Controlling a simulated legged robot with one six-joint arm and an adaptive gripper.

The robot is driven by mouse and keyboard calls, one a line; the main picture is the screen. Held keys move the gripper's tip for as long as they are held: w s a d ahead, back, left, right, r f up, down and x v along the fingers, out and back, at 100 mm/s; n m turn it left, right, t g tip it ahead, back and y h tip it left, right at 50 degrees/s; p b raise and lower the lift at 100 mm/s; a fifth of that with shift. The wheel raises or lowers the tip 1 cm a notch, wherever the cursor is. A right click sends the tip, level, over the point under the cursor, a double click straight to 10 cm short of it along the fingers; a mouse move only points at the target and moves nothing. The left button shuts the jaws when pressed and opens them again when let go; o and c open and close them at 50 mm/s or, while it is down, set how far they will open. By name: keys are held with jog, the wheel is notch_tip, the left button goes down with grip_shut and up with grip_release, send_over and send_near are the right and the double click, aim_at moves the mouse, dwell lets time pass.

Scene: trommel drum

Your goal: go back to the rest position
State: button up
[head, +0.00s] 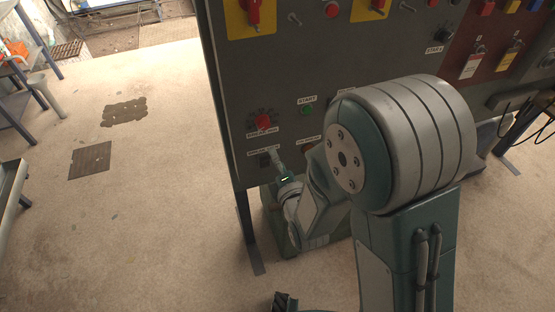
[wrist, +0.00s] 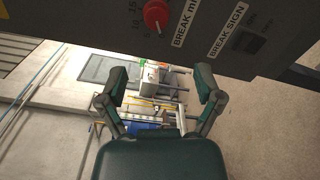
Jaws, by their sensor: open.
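My gripper (wrist: 162,88) shows in the wrist view with its two dark green fingers spread apart and nothing between them. A grey control panel (head: 232,85) stands in front of me in the head view, and its lower edge crosses the top of the wrist view (wrist: 90,22). A red dial knob (head: 263,121) sits low on the panel; a red knob also shows in the wrist view (wrist: 156,14), beside labels. In the head view my arm reaches down to the panel's lower part, and my gripper's fingers are hard to make out there.
A green button (head: 306,110) and red and yellow switches (head: 253,14) are on the panel. Red and yellow tags (head: 472,62) hang at the right. A panel leg (head: 247,225) stands on the floor. Open floor (head: 150,220) lies left, with a table (head: 20,125) at the edge.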

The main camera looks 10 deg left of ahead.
dwell(0.5)
jog(key=w+d+r+m+g+h, duration=0.1)
jog(key=d+r+m+g+h, duration=0.45)
jog(key=d+m, duration=0.85)
jog(key=s+d+r+m+g+h, duration=0.2)
jog(key=s+d+r+m, duration=0.2)
jog(key=s, duration=0.5)
jog(key=s+d+r+m+g+h, duration=0.2)
jog(key=s+d+r+m, duration=0.2)
jog(key=s+d+m, duration=0.4)
jog(key=shift+s+r+m, duration=0.3)
jog(key=shift+s+m, duration=0.15)
jog(key=shift+m, duration=0.55)
